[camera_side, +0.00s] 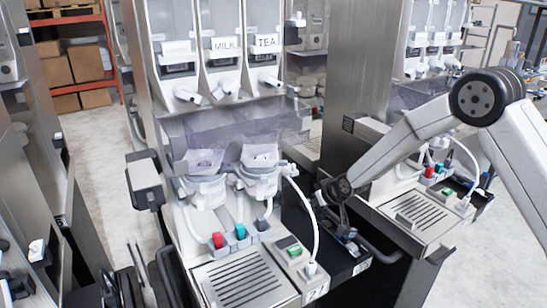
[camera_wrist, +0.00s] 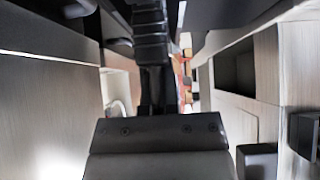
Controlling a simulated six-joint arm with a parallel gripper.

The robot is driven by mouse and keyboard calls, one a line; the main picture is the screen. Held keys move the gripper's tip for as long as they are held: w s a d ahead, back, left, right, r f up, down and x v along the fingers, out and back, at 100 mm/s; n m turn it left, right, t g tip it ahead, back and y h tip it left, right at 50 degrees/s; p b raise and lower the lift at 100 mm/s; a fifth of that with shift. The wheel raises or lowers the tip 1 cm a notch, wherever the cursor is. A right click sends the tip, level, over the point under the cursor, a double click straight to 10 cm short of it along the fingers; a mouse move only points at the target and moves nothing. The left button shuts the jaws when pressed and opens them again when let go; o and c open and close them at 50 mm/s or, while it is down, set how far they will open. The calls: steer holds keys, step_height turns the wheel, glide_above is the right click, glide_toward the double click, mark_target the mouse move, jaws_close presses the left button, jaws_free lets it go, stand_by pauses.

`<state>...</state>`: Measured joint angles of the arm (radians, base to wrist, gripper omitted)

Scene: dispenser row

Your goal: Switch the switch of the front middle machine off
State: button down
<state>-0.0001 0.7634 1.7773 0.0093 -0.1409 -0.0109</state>
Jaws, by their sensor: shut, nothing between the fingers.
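The front middle machine (camera_side: 181,222) stands in the centre of the side view, with hoppers labelled MILK and TEA. A small green-lit switch (camera_side: 294,250) sits on its panel right of the drip grille. Red (camera_side: 218,240) and teal (camera_side: 240,231) buttons, with a greyish one beside them, are on the front below the mixing bowls. My gripper (camera_side: 347,232) is to the right of the machine's panel, by the gap between two machines, apart from the switch. It is shut and empty. In the wrist view its dark fingers (camera_wrist: 157,90) point away; no switch can be made out there.
A white hose (camera_side: 309,210) arches down to the panel left of my gripper. Another machine with a drip grille (camera_side: 412,212) stands close on the right. Machine sides crowd both edges of the wrist view. Floor (camera_side: 97,148) shows at left.

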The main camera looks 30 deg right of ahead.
steer(key=shift+r, duration=0.25)
steer(key=shift+r, duration=0.5)
steer(key=r, duration=0.2)
steer(key=shift+s+r, duration=0.25)
steer(key=shift+r, duration=0.1)
steer(key=s+f+v, duration=0.1)
steer(key=v, duration=0.8)
steer(key=shift+s, duration=0.6)
steer(key=s+f+g, duration=0.2)
steer(key=s+g, duration=0.1)
steer(key=s, duration=0.7)
steer(key=s+f+g, duration=0.1)
steer(key=s+g, duration=0.1)
steer(key=s, duration=0.9)
steer(key=shift+f+g, duration=0.4)
